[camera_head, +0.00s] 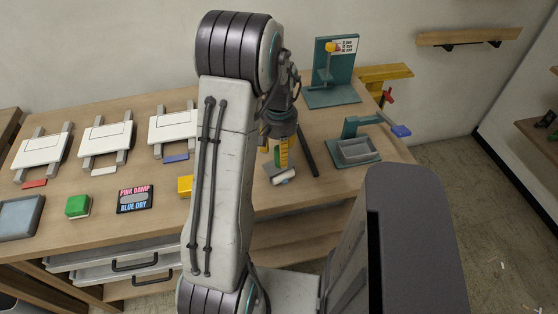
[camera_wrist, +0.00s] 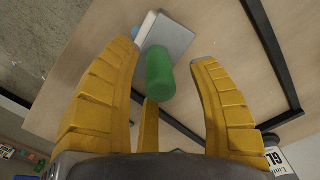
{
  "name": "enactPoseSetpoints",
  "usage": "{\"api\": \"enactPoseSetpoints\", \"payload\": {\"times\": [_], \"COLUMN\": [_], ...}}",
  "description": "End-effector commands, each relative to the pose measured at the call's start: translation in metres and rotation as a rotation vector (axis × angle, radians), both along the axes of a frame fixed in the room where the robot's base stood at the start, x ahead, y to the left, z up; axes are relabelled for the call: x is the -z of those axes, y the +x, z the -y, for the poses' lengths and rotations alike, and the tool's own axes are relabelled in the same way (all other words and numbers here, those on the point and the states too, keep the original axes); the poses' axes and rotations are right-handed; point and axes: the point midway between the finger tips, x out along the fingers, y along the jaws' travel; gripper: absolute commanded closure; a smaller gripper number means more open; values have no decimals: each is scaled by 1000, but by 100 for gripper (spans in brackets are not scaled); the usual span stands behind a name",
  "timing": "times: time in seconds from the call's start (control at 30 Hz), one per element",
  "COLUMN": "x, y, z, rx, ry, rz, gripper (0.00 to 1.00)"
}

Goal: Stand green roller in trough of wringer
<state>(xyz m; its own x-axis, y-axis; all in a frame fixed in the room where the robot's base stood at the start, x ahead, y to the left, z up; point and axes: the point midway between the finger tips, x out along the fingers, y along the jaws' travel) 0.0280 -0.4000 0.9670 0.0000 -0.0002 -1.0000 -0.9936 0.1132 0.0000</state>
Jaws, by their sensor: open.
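A green roller (camera_head: 277,157) shows in the head view just below my gripper (camera_head: 275,145), partly hidden by the yellow fingers. In the wrist view the green roller (camera_wrist: 160,75) lies between the spread yellow fingers of my gripper (camera_wrist: 165,65), with a visible gap on each side. My gripper is open and not closed on it. The roller is in front of a grey block (camera_wrist: 168,36); whether they touch is unclear. What looks like the wringer, a teal stand with a grey trough (camera_head: 357,150) and a blue-ended lever (camera_head: 400,130), stands to the right.
A white roller-like piece (camera_head: 284,177) lies by the grey block. A thin black bar (camera_head: 307,152) lies between my gripper and the wringer. A teal panel stand (camera_head: 333,75) is behind. White boards, coloured blocks and a sign (camera_head: 134,198) occupy the table's left.

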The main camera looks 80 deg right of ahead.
Motion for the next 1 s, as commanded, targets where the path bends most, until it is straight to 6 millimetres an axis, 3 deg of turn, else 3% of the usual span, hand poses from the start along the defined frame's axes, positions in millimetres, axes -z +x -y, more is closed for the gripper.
{"api": "enactPoseSetpoints", "payload": {"times": [0.67,1.0], "x": [0,0], "y": [0,0], "z": [0,0], "rx": [0,0], "ry": [0,1], "rz": [0,0], "gripper": [99,100]}}
